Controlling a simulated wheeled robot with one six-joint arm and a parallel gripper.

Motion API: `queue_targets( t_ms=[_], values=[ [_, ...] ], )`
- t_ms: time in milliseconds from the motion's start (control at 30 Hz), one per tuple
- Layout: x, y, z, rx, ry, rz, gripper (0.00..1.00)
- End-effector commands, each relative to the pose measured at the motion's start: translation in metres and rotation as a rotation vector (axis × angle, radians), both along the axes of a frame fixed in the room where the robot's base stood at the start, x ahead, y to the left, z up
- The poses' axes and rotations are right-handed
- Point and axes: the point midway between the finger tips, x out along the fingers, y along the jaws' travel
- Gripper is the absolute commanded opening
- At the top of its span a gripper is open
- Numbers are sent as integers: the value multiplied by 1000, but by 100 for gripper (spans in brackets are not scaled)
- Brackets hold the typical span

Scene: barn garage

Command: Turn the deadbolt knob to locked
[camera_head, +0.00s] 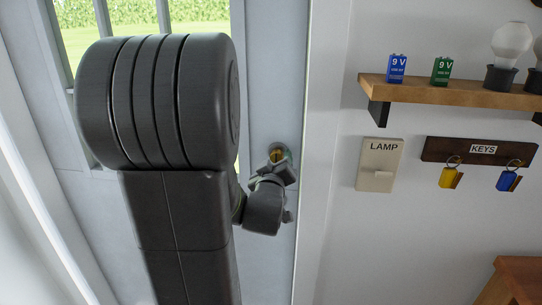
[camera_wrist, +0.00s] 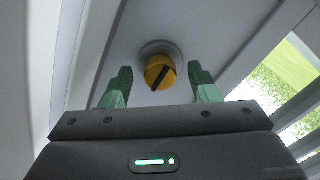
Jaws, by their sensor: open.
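The deadbolt knob (camera_wrist: 160,72) is a round yellow knob with a dark slanted bar across its face, on a pale round base on the door. In the wrist view the bar runs from lower left to upper right. My gripper (camera_wrist: 160,88) is open, with one green finger on each side of the knob and a gap to it on both sides. In the head view the knob (camera_head: 277,154) shows only partly behind my gripper (camera_head: 279,166), near the door's right edge. The fingers are mostly hidden there.
The door frame (camera_head: 318,150) stands just right of the knob. On the wall are a LAMP switch (camera_head: 380,165), a KEYS rack (camera_head: 480,152) with two keys, and a shelf (camera_head: 450,92) holding batteries and bulbs. A wooden surface (camera_head: 515,280) is at lower right.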

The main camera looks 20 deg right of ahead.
Motion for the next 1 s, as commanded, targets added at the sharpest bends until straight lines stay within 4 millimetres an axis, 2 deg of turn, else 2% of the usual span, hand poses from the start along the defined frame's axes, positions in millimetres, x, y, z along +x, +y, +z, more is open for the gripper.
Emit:
queue_targets(
  t_ms=[200,567,800,1000],
  values=[
    [16,-8,0,0,0,0,56],
    [19,-9,0,0,-1,1,56],
    [19,-9,0,0,-1,1,11],
    [19,-9,-1,9,-5,1,11]
  ],
)
